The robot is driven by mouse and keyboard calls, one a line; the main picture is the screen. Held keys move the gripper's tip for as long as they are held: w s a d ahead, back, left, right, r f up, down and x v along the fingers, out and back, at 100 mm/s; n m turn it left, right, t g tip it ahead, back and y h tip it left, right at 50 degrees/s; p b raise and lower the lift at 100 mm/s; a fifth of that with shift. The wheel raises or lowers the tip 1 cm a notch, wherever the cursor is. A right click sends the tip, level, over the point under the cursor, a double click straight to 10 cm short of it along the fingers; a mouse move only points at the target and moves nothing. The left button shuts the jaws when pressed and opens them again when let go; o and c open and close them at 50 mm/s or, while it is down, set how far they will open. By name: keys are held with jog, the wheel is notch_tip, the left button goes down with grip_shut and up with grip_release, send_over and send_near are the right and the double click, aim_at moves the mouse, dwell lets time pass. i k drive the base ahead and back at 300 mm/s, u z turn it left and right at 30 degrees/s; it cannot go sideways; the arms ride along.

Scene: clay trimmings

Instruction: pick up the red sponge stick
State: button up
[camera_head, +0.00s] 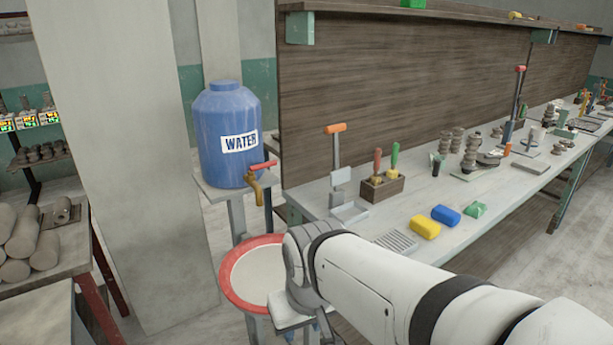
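The red sponge stick (377,161) stands upright in a small wooden holder box (381,188) on the long workbench. Its red handle shows above, with a yellow part low down at the box; its lower end is hidden inside. A green-handled stick (395,156) stands close beside it on the right. My white arm reaches in from the lower right. My gripper (304,312) is at the arm's far end, low and left of the bench, well apart from the box. Its fingers are mostly hidden, so their opening cannot be told.
A yellow block (426,227), a blue block (446,215) and a green piece (475,209) lie on the bench. An orange-topped tool (336,130) stands left of the box. A blue water barrel (226,130) and a red-rimmed round surface (235,294) are left.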

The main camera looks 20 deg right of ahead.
aim_at(374, 179)
jog(key=u, duration=2.85)
jog(key=k, duration=2.45)
jog(key=z, duration=2.45)
jog(key=i, duration=0.8)
jog(key=u, duration=0.05)
